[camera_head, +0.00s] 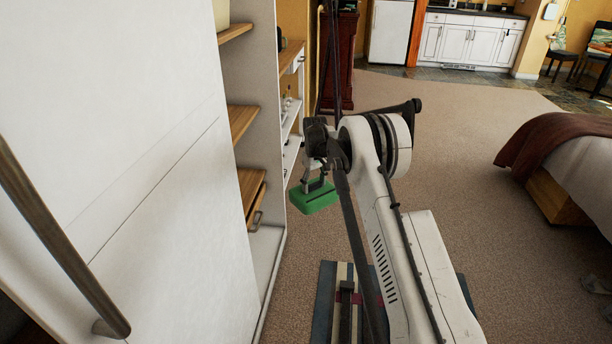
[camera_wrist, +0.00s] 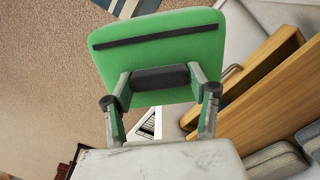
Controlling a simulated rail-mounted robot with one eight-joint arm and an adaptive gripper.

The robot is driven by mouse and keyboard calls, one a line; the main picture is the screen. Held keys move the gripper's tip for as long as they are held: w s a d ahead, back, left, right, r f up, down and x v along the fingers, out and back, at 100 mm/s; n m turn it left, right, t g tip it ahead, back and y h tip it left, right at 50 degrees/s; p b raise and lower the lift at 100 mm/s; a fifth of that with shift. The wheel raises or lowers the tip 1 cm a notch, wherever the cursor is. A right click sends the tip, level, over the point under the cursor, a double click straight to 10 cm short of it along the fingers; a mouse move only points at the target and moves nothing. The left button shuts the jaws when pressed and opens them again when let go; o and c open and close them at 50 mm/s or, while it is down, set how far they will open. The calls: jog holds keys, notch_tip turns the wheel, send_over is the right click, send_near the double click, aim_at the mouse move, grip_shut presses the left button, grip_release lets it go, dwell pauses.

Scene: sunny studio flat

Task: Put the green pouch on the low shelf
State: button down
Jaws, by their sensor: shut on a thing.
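The green pouch (camera_head: 315,198) hangs from my gripper (camera_head: 318,184) in the head view, above the carpet and just right of the white shelving unit. In the wrist view the pouch (camera_wrist: 165,52) is a flat green piece with a dark strip across it, and my gripper (camera_wrist: 160,78) is shut on its dark grip. The shelving unit has several wooden shelves and a drawer (camera_head: 250,190). Its low white bottom shelf (camera_head: 262,245) shows below the drawer and looks bare where it can be seen. The unit's side panel hides part of the inside.
A tall white door (camera_head: 120,130) with a long handle (camera_head: 50,235) stands at the left. The drawer (camera_wrist: 265,75) shows a handle close to the pouch in the wrist view. A bed (camera_head: 570,165) is at the right.

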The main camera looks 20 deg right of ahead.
jog(key=s+a+r+m+p, duration=0.1)
jog(key=s+a+r+p, duration=0.2)
jog(key=s, duration=0.8)
jog(key=s+a+r+m+p, duration=0.1)
jog(key=s+a+r+p, duration=0.2)
jog(key=s+r, duration=0.3)
jog(key=s+a+r+m+p, duration=0.2)
jog(key=s+a+r+p, duration=0.1)
jog(key=s, duration=1.2)
notch_tip(320, 180, up, 2)
jog(key=shift+s+r+p, duration=0.1)
jog(key=shift+s+p, duration=0.3)
jog(key=shift+p, duration=0.4)
jog(key=shift+a, duration=0.1)
